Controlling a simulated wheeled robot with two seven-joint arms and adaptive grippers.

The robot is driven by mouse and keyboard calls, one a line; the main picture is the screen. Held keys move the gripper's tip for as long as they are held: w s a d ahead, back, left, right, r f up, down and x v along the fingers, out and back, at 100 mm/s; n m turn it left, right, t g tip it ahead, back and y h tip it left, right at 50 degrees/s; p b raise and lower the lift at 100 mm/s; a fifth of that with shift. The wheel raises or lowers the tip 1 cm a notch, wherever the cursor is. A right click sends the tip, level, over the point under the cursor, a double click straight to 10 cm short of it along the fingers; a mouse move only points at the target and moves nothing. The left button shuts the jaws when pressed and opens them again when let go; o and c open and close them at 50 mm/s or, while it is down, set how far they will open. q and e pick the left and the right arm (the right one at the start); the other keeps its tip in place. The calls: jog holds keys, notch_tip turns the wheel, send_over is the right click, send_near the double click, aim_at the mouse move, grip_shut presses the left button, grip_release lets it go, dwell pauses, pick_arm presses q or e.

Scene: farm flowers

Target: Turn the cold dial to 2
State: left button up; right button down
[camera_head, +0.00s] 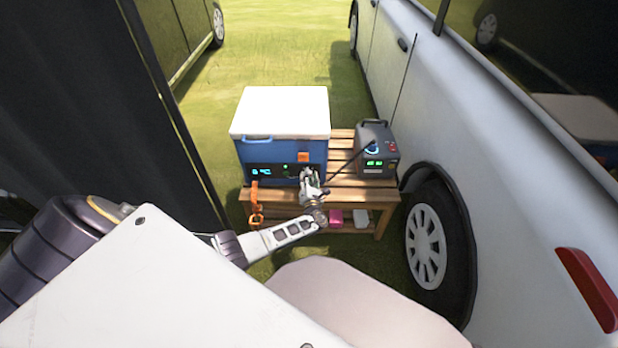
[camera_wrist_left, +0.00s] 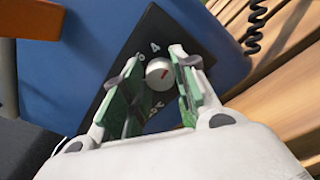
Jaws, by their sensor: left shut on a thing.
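The panel is on the front of a blue cooler (camera_head: 240,155) with a white lid (camera_head: 282,105). My left gripper (camera_head: 311,182) is at the right part of the panel. In the left wrist view my left gripper (camera_wrist_left: 162,85) has its green-padded fingers on both sides of the dial, shut on it. Some digits are partly hidden by the fingers. My right gripper is not in view.
The cooler stands on a slatted wooden table (camera_head: 342,140). A dark power box (camera_head: 376,150) with a green display and a cable is to its right. An orange strap (camera_head: 256,205) hangs at the front left. A white vehicle (camera_head: 480,120) stands close on the right.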

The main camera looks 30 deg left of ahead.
pick_arm(q)
jog(key=shift+f, duration=0.1)
dwell(0.3)
jog(key=o, duration=1)
jog(key=shift+s+d, duration=0.1)
jog(key=shift+s, duration=0.05)
jog(key=v, duration=1.1)
jog(key=shift+s+d, duration=0.25)
jog(key=shift+f, duration=0.1)
